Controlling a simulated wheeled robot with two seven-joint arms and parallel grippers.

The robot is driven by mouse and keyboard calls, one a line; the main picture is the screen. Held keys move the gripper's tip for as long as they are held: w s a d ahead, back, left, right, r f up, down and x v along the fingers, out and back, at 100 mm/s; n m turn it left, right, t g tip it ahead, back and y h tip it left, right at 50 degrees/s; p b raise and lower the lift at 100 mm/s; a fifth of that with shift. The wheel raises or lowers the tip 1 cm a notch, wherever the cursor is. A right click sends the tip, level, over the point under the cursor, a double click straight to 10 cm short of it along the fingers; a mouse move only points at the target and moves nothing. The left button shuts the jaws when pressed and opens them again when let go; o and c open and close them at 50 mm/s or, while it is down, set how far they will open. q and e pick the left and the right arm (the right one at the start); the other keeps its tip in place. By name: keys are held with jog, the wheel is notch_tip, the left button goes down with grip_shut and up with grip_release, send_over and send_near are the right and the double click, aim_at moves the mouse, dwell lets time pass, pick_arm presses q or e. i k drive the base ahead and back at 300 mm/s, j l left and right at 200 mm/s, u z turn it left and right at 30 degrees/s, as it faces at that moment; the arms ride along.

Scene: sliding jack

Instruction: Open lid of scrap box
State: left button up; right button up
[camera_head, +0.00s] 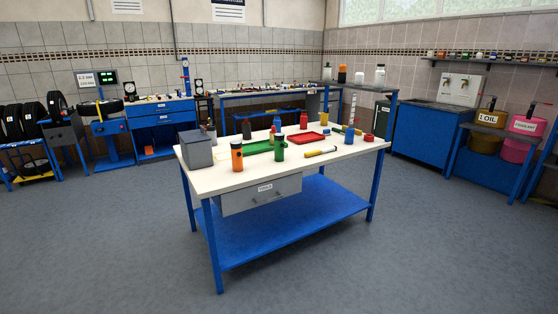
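A grey box (196,150) with what looks like a closed lid on top stands at the left end of the white-topped workbench (225,178). It is the only box-like container on the bench, but I can read no label on it, so I cannot tell for sure that it is the scrap box. Neither of my grippers shows in the head view, and nothing touches the grey box.
Orange (237,156) and green (280,148) bottles stand right of the box. A red tray (307,137) and a yellow marker (320,152) lie farther right. A drawer (262,193) hangs under the front edge. The floor (120,250) in front is clear.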

aim_at(188, 137)
jog(key=i, duration=0.85)
jog(key=i+l+u, duration=0.15)
jog(key=i, duration=0.7)
